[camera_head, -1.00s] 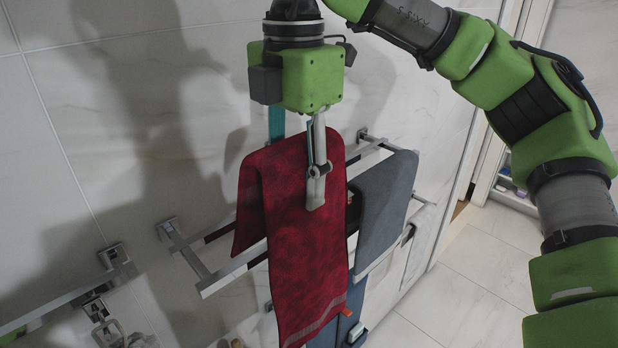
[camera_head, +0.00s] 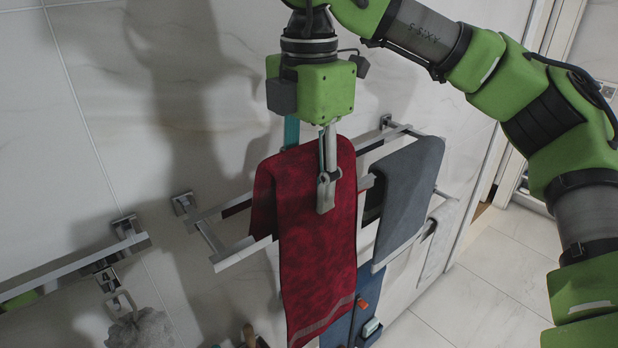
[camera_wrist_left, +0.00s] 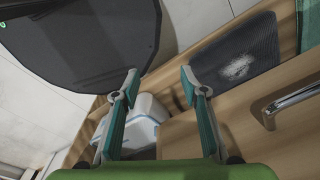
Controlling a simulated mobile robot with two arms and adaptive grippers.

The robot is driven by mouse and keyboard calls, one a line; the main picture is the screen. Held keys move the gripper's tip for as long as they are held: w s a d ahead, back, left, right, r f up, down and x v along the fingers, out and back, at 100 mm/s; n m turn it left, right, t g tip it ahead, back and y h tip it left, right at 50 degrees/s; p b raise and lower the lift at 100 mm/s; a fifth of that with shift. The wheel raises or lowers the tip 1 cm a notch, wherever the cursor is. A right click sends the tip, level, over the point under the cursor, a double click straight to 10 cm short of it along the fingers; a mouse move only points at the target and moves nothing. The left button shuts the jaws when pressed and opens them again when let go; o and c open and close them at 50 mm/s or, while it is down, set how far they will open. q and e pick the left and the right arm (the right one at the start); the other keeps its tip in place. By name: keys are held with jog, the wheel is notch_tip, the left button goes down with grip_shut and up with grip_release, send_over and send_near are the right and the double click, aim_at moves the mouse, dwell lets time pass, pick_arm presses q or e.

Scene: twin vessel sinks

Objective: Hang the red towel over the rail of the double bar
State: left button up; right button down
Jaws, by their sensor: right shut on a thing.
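The red towel (camera_head: 312,240) is folded over in the head view. Its long front part hangs in front of the front rail of the double bar (camera_head: 243,254); its shorter back part (camera_head: 263,205) hangs behind that rail. The fold is above the rail; whether the cloth touches the rail I cannot tell. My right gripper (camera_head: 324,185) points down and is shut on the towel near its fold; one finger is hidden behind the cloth. My left gripper (camera_wrist_left: 157,90) shows in the left wrist view, open and empty, away from the towel.
A grey towel (camera_head: 408,190) hangs on the double bar just right of the red one. A single rail (camera_head: 75,272) with a grey fluffy item (camera_head: 140,328) below is at left. The left wrist view shows a wooden counter (camera_wrist_left: 255,110) and a dark rounded thing (camera_wrist_left: 85,45).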

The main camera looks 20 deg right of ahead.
aim_at(309, 147)
jog(key=shift+f+b, duration=3.4)
jog(key=shift+f, duration=0.8)
jog(key=c, duration=1.2)
grip_release()
notch_tip(309, 147, up, 12)
